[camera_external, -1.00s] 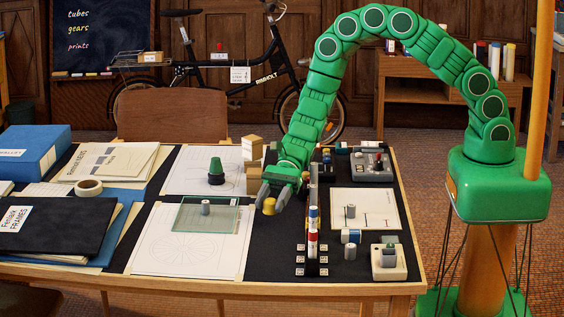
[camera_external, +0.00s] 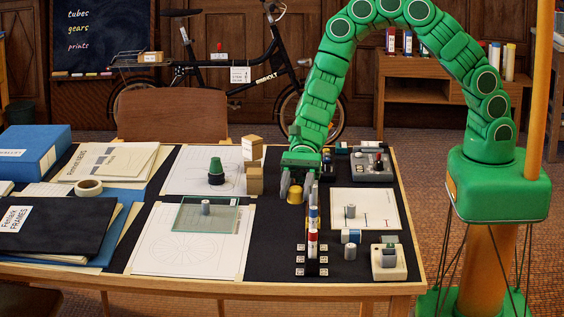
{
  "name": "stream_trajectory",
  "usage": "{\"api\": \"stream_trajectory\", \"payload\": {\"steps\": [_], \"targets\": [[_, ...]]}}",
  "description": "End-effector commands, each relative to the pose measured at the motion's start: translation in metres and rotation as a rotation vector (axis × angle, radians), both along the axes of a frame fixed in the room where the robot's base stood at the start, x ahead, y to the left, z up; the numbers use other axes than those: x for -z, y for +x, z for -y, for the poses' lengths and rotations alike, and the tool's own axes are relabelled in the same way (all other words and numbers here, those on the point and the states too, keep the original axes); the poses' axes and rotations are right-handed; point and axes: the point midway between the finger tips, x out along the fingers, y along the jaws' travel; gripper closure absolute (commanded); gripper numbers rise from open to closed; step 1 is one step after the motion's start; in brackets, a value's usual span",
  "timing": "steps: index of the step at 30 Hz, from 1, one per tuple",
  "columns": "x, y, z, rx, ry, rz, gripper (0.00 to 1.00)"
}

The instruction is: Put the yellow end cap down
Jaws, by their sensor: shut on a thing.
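The yellow end cap (camera_external: 295,195) is a small rounded piece. It sits between the fingers of my gripper (camera_external: 296,190), which is shut on it. The fingers partly hide the cap's sides.
Small cardboard boxes (camera_external: 253,180) stand left of the gripper. A grey device (camera_external: 372,167) stands behind right. Dark mat is bare in front-left of the gripper.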

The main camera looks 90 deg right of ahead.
Motion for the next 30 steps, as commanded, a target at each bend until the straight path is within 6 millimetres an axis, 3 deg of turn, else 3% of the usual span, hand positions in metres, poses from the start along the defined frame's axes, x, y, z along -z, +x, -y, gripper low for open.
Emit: {"api": "stream_trajectory", "payload": {"steps": [6,13,17,30], "targets": [[-0.009,-0.034,-0.038,-0.093,0.001,0.003,0.83],[-0.012,-0.051,-0.055,-0.138,-0.001,0.003,0.83],[-0.008,-0.046,-0.061,-0.144,-0.002,0.004,0.83],[0.018,0.005,-0.092,-0.143,-0.002,0.005,0.83]]}}
